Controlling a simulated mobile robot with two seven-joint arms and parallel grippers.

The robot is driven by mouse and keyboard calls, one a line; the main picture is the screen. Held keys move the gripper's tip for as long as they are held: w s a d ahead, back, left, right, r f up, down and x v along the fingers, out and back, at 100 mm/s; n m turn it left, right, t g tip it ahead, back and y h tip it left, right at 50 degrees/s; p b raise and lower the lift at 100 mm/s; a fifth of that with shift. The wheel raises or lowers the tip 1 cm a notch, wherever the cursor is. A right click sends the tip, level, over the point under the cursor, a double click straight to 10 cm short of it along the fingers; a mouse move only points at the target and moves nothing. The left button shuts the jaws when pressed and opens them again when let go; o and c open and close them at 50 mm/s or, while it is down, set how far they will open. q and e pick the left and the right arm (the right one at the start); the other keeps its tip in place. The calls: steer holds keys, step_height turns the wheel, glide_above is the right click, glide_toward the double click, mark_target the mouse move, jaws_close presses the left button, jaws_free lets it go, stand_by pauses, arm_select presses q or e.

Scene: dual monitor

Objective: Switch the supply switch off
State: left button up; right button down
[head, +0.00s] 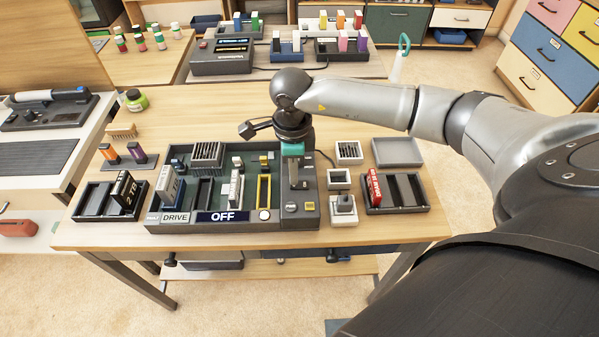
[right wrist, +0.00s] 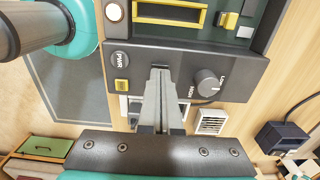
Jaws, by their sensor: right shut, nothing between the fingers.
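The dark console (head: 180,222) stands on the wooden table, with "DRIVE" and "OFF" (head: 222,217) plates on its front. Its right-hand panel carries a round "PWR" control (right wrist: 119,59), a small yellow piece (right wrist: 121,86) beside it and a LOW/HIGH knob (right wrist: 207,80). No part is legibly labelled as the supply switch; the yellow piece also shows in the head view (head: 310,206). My right gripper (head: 298,186) is shut and empty over this panel. In the right wrist view its fingertips (right wrist: 160,70) lie between "PWR" and the knob; contact cannot be told. My left gripper is out of view.
Dark trays with cartridges flank the console on the left (head: 92,213) and right (head: 408,208). Small white-and-grey blocks (head: 349,152) and a grey square tray (head: 397,163) stand to its right. Bare tabletop (head: 190,105) lies behind the console.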

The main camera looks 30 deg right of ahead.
steer(key=shift+f+b, duration=0.45)
steer(key=shift+f, duration=0.15)
steer(key=shift+r+p, duration=2.65)
steer(key=shift+r, duration=0.95)
steer(key=shift+a+f, duration=0.1)
